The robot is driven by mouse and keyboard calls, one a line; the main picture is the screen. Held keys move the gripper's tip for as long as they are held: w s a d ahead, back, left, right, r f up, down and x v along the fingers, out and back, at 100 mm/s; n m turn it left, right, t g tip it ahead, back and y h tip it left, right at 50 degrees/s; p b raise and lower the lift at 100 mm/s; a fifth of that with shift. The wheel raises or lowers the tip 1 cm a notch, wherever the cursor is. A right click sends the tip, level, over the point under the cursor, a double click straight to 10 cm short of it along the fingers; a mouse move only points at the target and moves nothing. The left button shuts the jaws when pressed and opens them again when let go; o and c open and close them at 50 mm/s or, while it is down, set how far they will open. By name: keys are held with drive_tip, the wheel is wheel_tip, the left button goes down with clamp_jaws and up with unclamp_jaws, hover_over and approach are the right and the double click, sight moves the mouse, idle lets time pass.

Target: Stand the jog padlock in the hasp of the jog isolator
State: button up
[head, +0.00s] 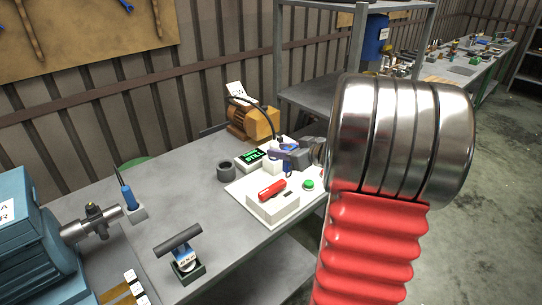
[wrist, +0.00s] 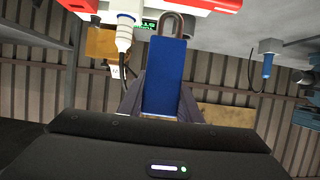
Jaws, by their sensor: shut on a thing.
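A blue padlock (wrist: 167,78) with a metal shackle is held between the fingers of my gripper (wrist: 163,92) in the wrist view. Its shackle points to the top of that picture, toward a white box with a red handle. In the head view my gripper (head: 299,155) is over the back of the white panel, and a small blue patch beside it is probably the padlock. The red-handled isolator (head: 272,203) is a white box on the panel's front part; its red handle also shows in the wrist view (wrist: 205,4). I cannot make out the hasp. The padlock appears apart from the isolator.
The white panel (head: 240,190) also bears a green button (head: 308,185) and a lit display (head: 250,157). A dark cup (head: 226,171) stands to its left. An orange motor (head: 262,122) is behind. A dark-topped stand (head: 185,267) is at front. The table between is clear.

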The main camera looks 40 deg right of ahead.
drive_tip(key=shift+s+f, duration=0.1)
hover_over(281, 180)
drive_tip(key=shift+a+f, duration=0.1)
drive_tip(key=shift+f, duration=2.7)
drive_tip(key=shift+f, duration=2.15)
idle(0.4)
drive_tip(key=o, duration=1.2)
drive_tip(key=shift+o, duration=0.2)
drive_tip(key=shift+s, duration=0.1)
drive_tip(key=v, duration=1.3)
drive_tip(key=shift+s+r, duration=0.15)
drive_tip(key=shift+s, duration=0.05)
